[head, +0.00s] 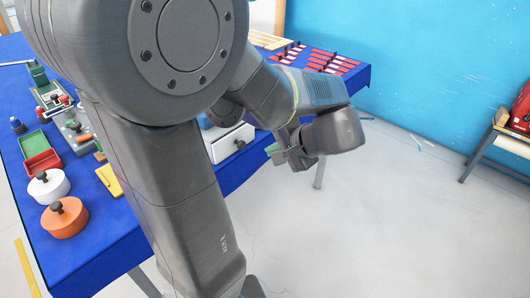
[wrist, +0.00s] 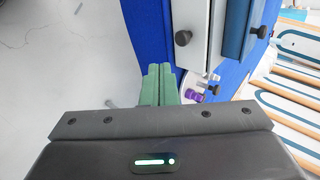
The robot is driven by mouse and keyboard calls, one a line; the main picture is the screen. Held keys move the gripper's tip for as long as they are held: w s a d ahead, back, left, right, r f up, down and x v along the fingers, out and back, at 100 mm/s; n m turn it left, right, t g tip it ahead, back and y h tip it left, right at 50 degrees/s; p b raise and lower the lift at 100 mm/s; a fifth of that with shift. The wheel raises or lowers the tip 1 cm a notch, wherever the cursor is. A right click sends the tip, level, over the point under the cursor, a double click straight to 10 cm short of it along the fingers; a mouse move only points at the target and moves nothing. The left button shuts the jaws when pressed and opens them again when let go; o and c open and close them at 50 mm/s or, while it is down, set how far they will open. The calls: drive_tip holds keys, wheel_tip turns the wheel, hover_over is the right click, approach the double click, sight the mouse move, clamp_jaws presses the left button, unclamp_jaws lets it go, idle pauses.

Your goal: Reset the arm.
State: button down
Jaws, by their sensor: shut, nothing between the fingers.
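My gripper (head: 288,156) hangs in the air just off the right side of the blue-covered table (head: 105,262), over the grey floor. In the wrist view its two green fingers (wrist: 159,85) are together and empty. A white drawer box (head: 231,143) with a dark knob stands on the table edge to the left of my gripper. It also shows in the wrist view (wrist: 193,30), close beyond the fingers. My arm covers the middle of the table in the head view.
On the table are a white round container (head: 49,187), an orange one (head: 65,217), a red and green box (head: 41,158), a yellow piece (head: 109,180) and several red items (head: 330,62) at the back. A wooden-edged stand (head: 503,132) is at far right. Floor (head: 385,230) between is clear.

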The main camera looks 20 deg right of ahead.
drive_tip(key=v, duration=0.2)
drive_tip(key=shift+s+d+r, duration=0.1)
drive_tip(key=shift+s+r, duration=0.15)
